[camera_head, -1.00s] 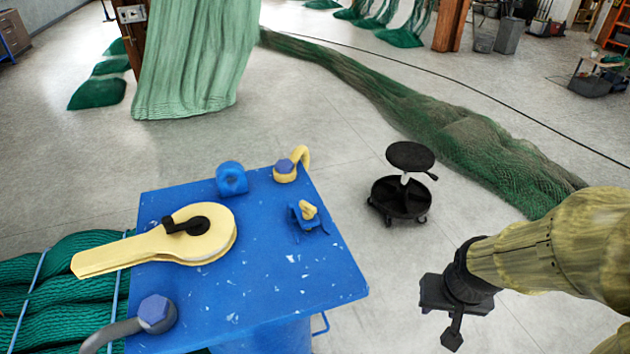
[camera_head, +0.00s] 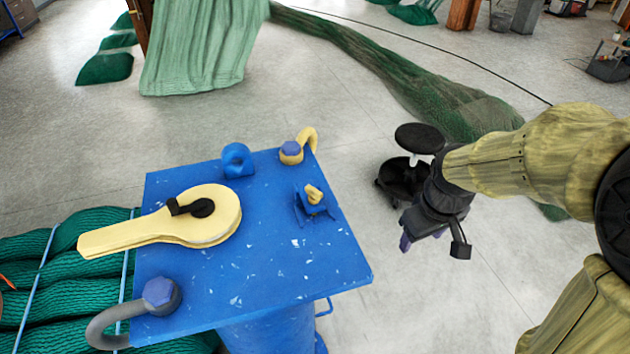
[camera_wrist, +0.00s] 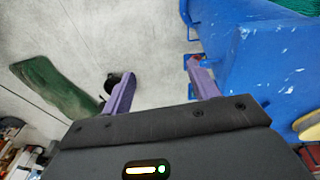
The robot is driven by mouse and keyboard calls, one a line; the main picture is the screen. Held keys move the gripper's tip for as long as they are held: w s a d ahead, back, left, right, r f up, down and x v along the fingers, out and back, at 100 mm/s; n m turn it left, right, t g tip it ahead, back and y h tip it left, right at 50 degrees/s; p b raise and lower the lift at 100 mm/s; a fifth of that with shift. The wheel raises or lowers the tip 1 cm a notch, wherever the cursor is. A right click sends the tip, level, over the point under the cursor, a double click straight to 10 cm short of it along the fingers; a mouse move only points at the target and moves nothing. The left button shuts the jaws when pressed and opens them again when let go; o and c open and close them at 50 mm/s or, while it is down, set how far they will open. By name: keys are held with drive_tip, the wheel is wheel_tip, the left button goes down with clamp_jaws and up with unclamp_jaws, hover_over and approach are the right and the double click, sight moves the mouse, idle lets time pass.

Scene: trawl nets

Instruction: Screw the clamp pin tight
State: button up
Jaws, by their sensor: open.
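A blue-topped stand (camera_head: 290,270) carries the hardware. A small blue clamp-like bracket with a yellow knob-like piece (camera_head: 313,195) sits near its right edge. A flat yellow block with a long tail (camera_head: 150,232) lies at left with a black crank-like handle (camera_head: 195,207) on top. I cannot tell for sure which piece is the clamp pin. My gripper (camera_head: 410,240) is open and empty, in the air right of the stand and apart from it. In the wrist view, its two purple fingers (camera_wrist: 160,88) are spread over grey floor, with the stand (camera_wrist: 262,45) at right.
A blue eye (camera_head: 237,160), a yellow shackle with a purple bolt (camera_head: 292,152) and a grey shackle with a blue bolt (camera_head: 160,293) sit on the stand. A black stool (camera_head: 420,138) stands behind my gripper. Green netting (camera_head: 440,105) lies across the floor.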

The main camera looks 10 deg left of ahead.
drive_tip(key=w+a+r+n+p, duration=0.1)
drive_tip(key=w+a+r+n, duration=0.5)
drive_tip(key=a+r+n, duration=0.45)
wheel_tip(320, 180, up, 10)
drive_tip(key=n+g+p, duration=0.1)
drive_tip(key=n+g, duration=0.1)
drive_tip(key=n, duration=1.1)
hover_over(314, 193)
drive_tip(key=w, duration=0.1)
drive_tip(key=shift+f, duration=0.1)
drive_tip(key=shift+m, duration=0.25)
wheel_tip(314, 193, down, 17)
drive_tip(key=p, duration=0.3)
drive_tip(key=shift+f, duration=0.15)
drive_tip(key=c, duration=1)
